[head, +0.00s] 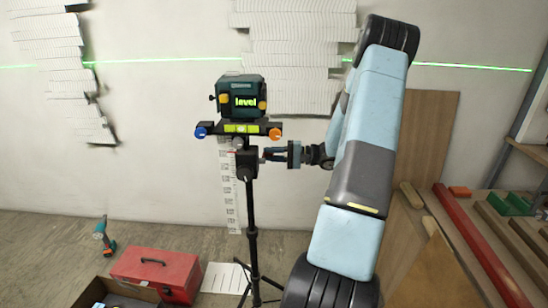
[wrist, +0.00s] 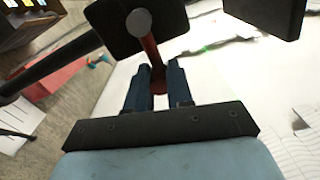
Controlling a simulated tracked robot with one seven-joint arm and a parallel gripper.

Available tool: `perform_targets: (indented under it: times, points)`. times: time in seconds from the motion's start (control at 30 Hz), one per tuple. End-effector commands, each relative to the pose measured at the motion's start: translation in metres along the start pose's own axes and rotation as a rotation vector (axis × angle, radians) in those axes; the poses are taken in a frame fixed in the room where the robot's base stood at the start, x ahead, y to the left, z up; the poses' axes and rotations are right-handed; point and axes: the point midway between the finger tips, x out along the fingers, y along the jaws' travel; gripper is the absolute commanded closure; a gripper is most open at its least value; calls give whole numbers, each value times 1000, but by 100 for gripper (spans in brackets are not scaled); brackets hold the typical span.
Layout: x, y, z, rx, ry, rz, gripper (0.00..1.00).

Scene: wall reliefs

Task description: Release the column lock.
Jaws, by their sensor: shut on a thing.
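A dark green laser level (head: 242,97) with "level" lit on its display sits on a bracket atop a black tripod column (head: 251,205). A black clamp block (head: 247,163) is on the column below the bracket. In the wrist view the block (wrist: 110,22) carries a red lever (wrist: 150,48) with a round grey pivot end (wrist: 139,22). My gripper (wrist: 158,72) is shut on the red lever, with one blue finger on each side. In the head view my gripper (head: 272,154) reaches the clamp from the right; the lever is mostly hidden there.
A blue knob (head: 202,131) and an orange knob (head: 275,134) flank the bracket. White relief panels (head: 295,55) and a green laser line (head: 470,67) are on the wall behind. A red toolbox (head: 155,272) and a drill (head: 104,236) are on the floor at left.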

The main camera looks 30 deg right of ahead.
Motion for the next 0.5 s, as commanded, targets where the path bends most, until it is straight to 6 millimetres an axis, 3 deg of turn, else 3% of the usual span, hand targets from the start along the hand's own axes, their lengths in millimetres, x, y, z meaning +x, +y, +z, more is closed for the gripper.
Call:
perform_targets:
  times: [0.5]
  points:
    - [3, -1, 4, -35, -10, 0, 100]
